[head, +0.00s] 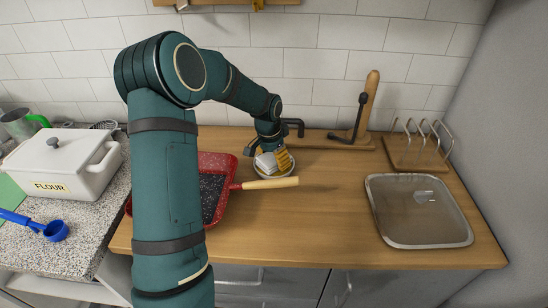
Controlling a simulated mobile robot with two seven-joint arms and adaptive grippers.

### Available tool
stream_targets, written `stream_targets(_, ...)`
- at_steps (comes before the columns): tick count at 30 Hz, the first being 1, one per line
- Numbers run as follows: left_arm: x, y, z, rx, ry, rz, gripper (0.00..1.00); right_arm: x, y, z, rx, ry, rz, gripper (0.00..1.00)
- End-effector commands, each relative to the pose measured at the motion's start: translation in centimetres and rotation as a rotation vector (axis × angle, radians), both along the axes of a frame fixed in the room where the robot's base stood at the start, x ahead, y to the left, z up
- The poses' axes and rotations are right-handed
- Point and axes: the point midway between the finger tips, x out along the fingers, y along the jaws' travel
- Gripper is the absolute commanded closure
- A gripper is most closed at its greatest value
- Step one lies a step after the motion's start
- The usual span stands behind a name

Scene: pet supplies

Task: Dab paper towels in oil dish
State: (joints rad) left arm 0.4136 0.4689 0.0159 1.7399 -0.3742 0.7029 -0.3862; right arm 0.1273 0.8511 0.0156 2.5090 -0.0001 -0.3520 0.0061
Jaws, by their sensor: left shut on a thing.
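My left gripper (270,150) reaches down from my arm at the middle of the wooden counter. It is shut on a white folded wad, which looks like the paper towels (265,163). The wad is at a small white-rimmed dish (290,174), inside or just over its rim; I cannot tell whether it touches the bottom. Something yellow shows beside the wad at the gripper. The oil in the dish is hidden by the wad and gripper. My right gripper is out of view.
A red speckled pan (222,163) lies left of the dish, partly behind my arm; its pale handle (270,183) passes in front of the dish. A metal tray (418,236) and wooden rack (415,156) are right. A white flour box (62,162) stands left.

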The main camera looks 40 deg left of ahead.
Motion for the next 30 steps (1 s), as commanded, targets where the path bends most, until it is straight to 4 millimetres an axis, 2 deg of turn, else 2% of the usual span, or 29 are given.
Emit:
stream_targets(5,-0.1,0.0,0.3,-0.001,0.004,0.0,0.6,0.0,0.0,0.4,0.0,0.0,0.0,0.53)
stream_targets(30,0.0,0.0,6.5,-0.001,0.001,0.0,0.6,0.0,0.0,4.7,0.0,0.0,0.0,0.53)
